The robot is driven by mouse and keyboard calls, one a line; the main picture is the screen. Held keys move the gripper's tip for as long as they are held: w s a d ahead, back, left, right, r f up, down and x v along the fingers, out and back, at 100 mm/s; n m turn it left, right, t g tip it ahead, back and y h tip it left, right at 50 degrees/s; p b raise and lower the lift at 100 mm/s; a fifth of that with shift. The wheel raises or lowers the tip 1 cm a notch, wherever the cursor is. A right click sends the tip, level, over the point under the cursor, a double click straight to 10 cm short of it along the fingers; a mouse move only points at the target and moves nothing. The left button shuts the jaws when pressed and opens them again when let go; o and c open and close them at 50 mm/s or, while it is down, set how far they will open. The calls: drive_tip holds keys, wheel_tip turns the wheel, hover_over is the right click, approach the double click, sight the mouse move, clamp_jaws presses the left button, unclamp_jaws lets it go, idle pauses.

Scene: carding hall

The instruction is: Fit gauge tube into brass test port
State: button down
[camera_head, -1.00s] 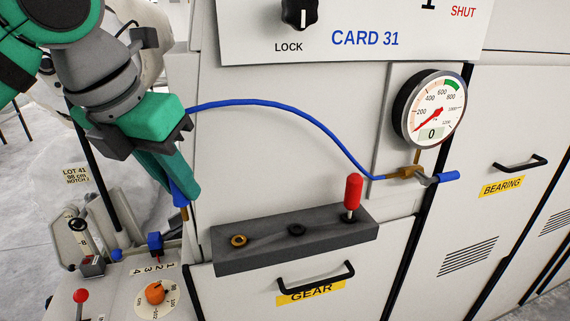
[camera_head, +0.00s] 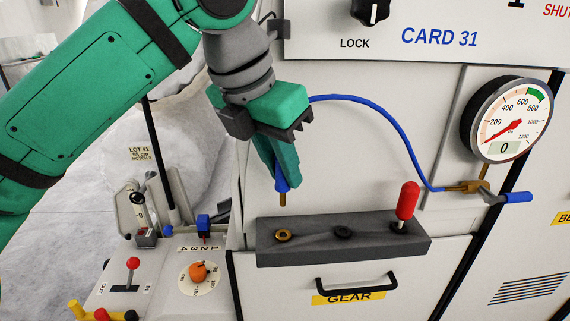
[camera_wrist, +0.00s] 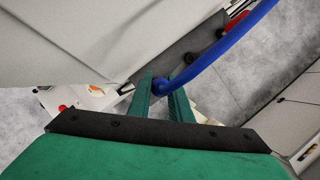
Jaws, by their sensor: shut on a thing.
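My gripper (camera_head: 284,182) is shut on the blue gauge tube (camera_head: 385,117) near its end. A brass tip (camera_head: 282,200) points down below the fingers. The brass test port (camera_head: 283,235) is a ring on top of the grey block, at its left end. The tip hangs just above the port in the head view, apart from it. The tube arcs right to the round pressure gauge (camera_head: 508,123), which reads 0. In the wrist view the blue tube (camera_wrist: 225,55) runs up from between the fingers; the tip and port are hidden there.
The grey block (camera_head: 310,251) also carries a dark hole (camera_head: 343,233) and a red-handled plug (camera_head: 407,203). A blue-handled valve (camera_head: 515,197) sits below the gauge. A control panel with an orange knob (camera_head: 198,272) and red-knobbed lever (camera_head: 133,264) lies left. A black GEAR handle (camera_head: 356,282) juts out below.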

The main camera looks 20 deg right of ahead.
sight(280, 190)
drive_tip(key=shift+f, duration=2.75)
drive_tip(key=shift+f, duration=2.2)
drive_tip(key=c, duration=1.5)
unclamp_jaws()
drive_tip(key=shift+c, duration=0.2)
drive_tip(key=v, duration=1)
drive_tip(key=shift+r, duration=0.3)
drive_tip(key=shift+s+a, duration=0.1)
drive_tip(key=shift+a, duration=0.05)
